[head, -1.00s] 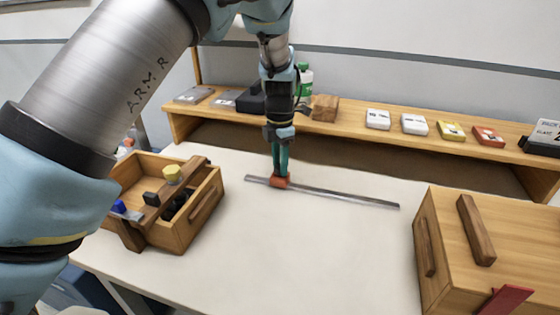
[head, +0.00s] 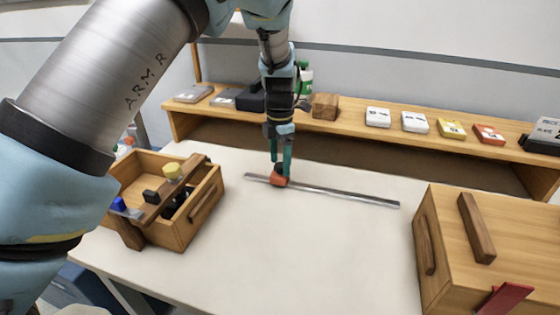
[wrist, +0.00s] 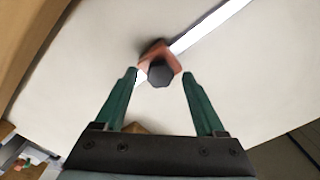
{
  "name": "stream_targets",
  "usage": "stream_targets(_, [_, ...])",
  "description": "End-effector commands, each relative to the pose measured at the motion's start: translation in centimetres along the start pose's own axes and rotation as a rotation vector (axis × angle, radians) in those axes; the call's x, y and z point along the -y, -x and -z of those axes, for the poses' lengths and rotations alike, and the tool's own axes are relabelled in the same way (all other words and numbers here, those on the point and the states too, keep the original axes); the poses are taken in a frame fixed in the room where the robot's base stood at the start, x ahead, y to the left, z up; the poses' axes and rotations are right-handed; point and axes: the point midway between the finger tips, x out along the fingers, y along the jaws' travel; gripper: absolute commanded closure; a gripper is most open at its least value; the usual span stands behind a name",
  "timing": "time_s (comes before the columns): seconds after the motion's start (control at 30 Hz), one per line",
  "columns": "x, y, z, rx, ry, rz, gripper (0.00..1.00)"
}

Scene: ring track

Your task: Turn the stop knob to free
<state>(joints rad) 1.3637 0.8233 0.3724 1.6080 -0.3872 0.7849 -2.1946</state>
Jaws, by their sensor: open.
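The stop is a small orange-red block (head: 279,182) on a thin metal rail (head: 340,195) lying on the white table. Its dark faceted knob (wrist: 160,73) sits on top and shows clearly in the wrist view. My gripper (head: 281,170) is pointed down over the stop, with its green fingers spread. In the wrist view the open fingers (wrist: 159,85) stand on either side of the knob's line, with gaps to it. Nothing is held. I cannot tell any marking for the knob's setting.
An open wooden box (head: 180,230) with a crossbar and coloured knobs stands at left. A closed wooden box (head: 500,230) with a red part stands at right. A wooden shelf (head: 360,128) with small boxes runs behind. The front middle of the table is clear.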

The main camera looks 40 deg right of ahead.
Motion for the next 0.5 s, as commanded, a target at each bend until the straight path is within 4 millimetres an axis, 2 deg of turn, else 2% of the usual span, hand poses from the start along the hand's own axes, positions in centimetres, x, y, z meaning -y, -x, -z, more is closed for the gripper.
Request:
stream_targets(0.17, [0.0, 2.5, -0.1, 0.005, 0.0, -0.002, 0.28])
stream_targets(0.5, [0.0, 8.8, -0.1, 0.003, 0.0, -0.002, 0.28])
